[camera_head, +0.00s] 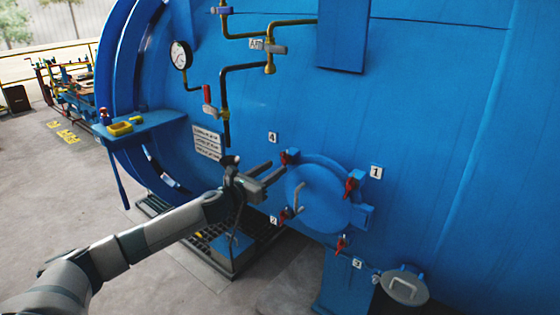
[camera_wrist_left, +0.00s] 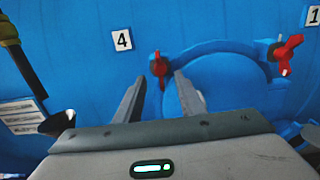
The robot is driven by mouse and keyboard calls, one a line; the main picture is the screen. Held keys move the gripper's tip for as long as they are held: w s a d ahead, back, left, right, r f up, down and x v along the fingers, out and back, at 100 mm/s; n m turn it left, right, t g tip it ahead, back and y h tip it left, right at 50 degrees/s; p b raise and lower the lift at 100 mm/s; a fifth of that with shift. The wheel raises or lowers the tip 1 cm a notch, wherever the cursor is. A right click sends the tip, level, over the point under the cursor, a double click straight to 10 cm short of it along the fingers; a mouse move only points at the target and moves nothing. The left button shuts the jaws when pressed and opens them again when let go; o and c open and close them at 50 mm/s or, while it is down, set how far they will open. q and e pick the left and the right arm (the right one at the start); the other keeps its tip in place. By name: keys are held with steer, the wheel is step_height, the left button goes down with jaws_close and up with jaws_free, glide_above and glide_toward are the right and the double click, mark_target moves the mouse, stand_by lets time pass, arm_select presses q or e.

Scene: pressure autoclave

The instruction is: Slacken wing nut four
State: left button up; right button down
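Wing nut four is the red wing nut (camera_head: 289,157) at the upper left of the round blue hatch cover (camera_head: 318,196), near the label 4 (camera_head: 272,137). My left gripper (camera_head: 277,169) is open and empty, with its fingers pointing toward this nut. In the left wrist view the red nut (camera_wrist_left: 159,67) shows upright, in the gap between and just beyond the two fingertips (camera_wrist_left: 158,84). I cannot tell how far it is in depth, but no contact is visible. My right gripper is out of view.
A grey handle (camera_head: 299,198) stands out from the cover. Yellow piping (camera_head: 270,60), a gauge (camera_head: 181,55) and a blue shelf (camera_head: 150,124) lie above and left.

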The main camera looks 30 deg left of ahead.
mark_target(283, 162)
arm_select(q)
steer(key=shift+w+d+p, duration=0.2)
steer(key=shift+w+p, duration=0.4)
steer(key=shift+w, duration=1.5)
jaws_close()
